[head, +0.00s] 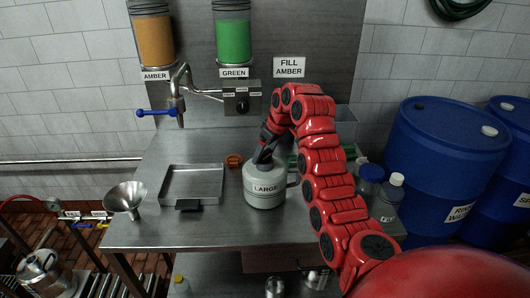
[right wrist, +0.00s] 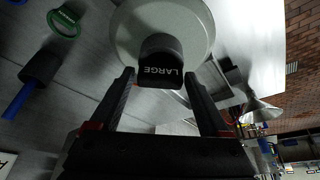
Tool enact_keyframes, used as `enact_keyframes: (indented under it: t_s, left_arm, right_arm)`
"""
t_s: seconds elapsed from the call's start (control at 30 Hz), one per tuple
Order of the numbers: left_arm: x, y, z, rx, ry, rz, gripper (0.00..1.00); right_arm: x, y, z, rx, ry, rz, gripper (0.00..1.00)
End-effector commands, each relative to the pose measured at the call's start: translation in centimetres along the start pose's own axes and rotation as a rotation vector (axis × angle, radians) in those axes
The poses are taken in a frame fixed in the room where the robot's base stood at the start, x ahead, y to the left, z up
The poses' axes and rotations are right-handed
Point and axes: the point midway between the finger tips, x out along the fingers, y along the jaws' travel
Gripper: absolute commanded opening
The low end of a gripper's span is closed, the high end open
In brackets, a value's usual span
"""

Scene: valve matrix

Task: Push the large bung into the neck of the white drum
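The white drum (head: 265,188), labelled LARGE, stands upright on the steel bench in the head view. Its round pale top (right wrist: 190,22) shows in the right wrist view. The large bung (right wrist: 160,72) is a dark plug with LARGE on its face, over the neck at the middle of the drum top. My right gripper (head: 263,153) reaches down to the drum top, with its fingertips close against both sides of the bung. How deep the bung sits in the neck is hidden. My left gripper is not in view.
A shallow metal tray (head: 193,203) and a funnel (head: 125,197) are left of the drum. An orange ring (head: 234,160) lies behind it. Bottles, including a white-capped one (head: 388,196), stand at the right. A tap with a blue handle (head: 156,113) is above the bench.

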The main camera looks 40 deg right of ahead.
Motion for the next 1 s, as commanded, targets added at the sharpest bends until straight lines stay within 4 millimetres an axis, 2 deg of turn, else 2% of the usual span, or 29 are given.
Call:
enact_keyframes:
  t_s: [0.03,0.1,0.47,0.57,1.0]
  left_arm:
    - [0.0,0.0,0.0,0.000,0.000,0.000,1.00]
    - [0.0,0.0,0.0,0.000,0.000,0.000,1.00]
    - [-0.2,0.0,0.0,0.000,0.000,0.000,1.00]
    - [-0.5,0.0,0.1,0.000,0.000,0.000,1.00]
    - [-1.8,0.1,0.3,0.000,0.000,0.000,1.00]
  right_arm:
    - [0.0,0.0,0.0,0.000,0.000,0.000,0.91]
    - [0.0,0.0,0.0,0.000,0.000,0.000,0.99]
    - [-0.6,0.1,0.0,0.001,0.002,0.001,0.99]
    - [-2.0,0.2,0.0,0.001,0.004,0.005,0.99]
    - [-10.5,0.2,0.1,0.001,-0.001,0.007,0.99]
